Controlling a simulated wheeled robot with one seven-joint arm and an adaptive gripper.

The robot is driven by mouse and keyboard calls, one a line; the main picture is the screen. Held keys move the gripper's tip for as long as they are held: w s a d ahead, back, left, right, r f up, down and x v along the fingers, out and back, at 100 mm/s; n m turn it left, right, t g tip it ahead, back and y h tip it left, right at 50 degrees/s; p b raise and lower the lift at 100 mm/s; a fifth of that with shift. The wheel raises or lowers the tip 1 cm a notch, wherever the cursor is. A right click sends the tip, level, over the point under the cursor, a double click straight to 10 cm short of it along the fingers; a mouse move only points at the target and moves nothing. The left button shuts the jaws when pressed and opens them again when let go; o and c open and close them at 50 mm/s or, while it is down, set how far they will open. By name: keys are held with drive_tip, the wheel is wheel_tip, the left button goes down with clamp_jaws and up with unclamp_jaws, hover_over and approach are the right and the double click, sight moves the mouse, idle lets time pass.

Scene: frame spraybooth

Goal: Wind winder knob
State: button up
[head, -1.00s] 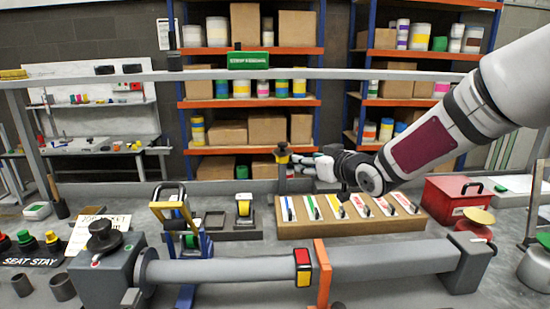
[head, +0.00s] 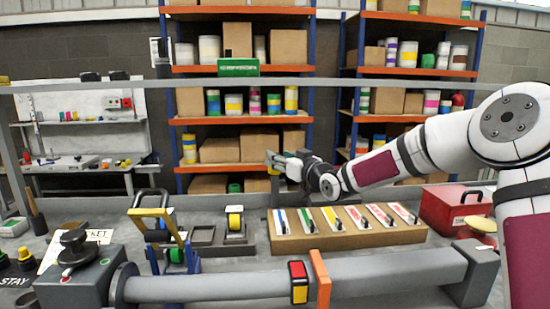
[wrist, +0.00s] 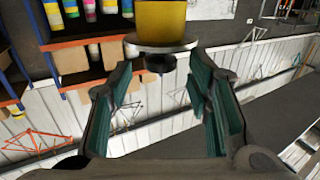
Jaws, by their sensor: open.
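A black knob (head: 74,241) stands on top of a grey box (head: 82,275) at the front left of the bench, in the head view. My gripper (head: 270,160) is far from it, held up over the back edge of the bench near the shelves. In the wrist view my gripper (wrist: 163,108) has its two green-padded fingers spread with nothing between them. A yellow cylinder with a pale flange and a dark round end (wrist: 160,25) shows just beyond the fingertips. I cannot tell whether it touches them.
A long grey tube (head: 210,287) runs right from the box, crossed by an orange upright (head: 320,278). A yellow-and-blue clamp-like stand (head: 158,225), a board of coloured strips (head: 345,242) and a red box (head: 455,207) stand behind. A grey rail (head: 400,86) crosses above.

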drive_tip(key=shift+x, duration=1.8)
clamp_jaws()
drive_tip(key=shift+a+r+n+g+y+p, duration=0.1)
drive_tip(key=shift+r+n+g+y+p, duration=0.05)
drive_tip(key=shift+n+g+y+p, duration=0.9)
drive_tip(key=shift+y+p, duration=0.35)
drive_tip(key=shift+y, duration=0.2)
unclamp_jaws()
